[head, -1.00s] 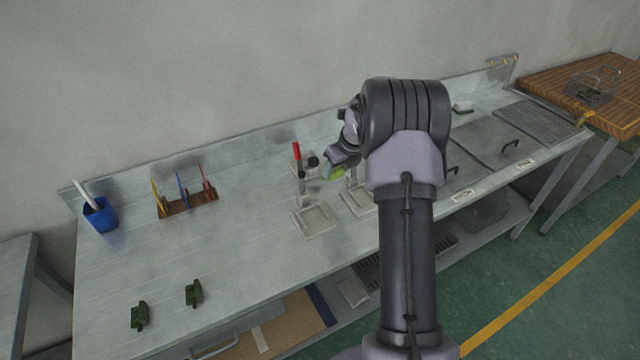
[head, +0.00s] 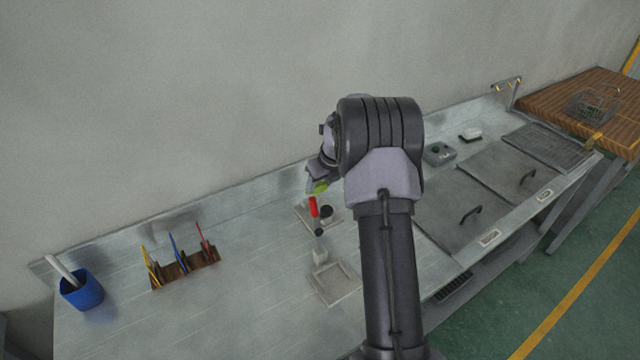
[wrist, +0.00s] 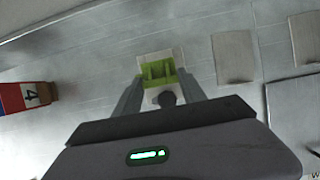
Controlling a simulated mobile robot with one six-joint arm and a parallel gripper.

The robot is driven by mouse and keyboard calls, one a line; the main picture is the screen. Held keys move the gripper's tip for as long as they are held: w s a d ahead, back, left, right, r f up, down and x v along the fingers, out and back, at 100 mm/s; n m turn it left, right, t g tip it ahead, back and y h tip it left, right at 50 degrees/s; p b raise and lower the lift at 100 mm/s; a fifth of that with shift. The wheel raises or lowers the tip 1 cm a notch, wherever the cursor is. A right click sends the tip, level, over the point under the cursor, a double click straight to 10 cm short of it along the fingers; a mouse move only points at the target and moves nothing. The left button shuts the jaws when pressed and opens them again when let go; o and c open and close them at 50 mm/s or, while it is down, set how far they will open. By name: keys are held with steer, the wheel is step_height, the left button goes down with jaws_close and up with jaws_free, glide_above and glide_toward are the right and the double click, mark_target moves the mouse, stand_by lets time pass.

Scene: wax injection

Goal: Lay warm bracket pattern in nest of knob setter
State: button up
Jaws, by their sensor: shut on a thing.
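My gripper (wrist: 158,85) is shut on a bright green bracket pattern (wrist: 157,72), which sits between its fingertips. In the head view the green of the bracket (head: 317,187) shows at the end of my arm, above the back of the bench. In the wrist view a pale plate (wrist: 145,60) and a dark knob (wrist: 166,98) show under the bracket. I cannot tell which part is the nest.
A tool rack (head: 185,270) and a blue cup (head: 82,291) stand on the left of the bench. Handled lids (head: 455,212) lie right of my arm. The bench between rack and fixture is clear.

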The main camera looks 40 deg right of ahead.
steer(key=shift+f+b, duration=1.8)
steer(key=shift+f, duration=1.05)
steer(key=shift+f+b, duration=1.1)
steer(key=shift+f, duration=0.9)
steer(key=o, duration=1.4)
steer(key=p+v, duration=0.5)
steer(key=v, duration=1.2)
steer(key=shift+r, duration=0.2)
steer(key=shift+a, duration=0.1)
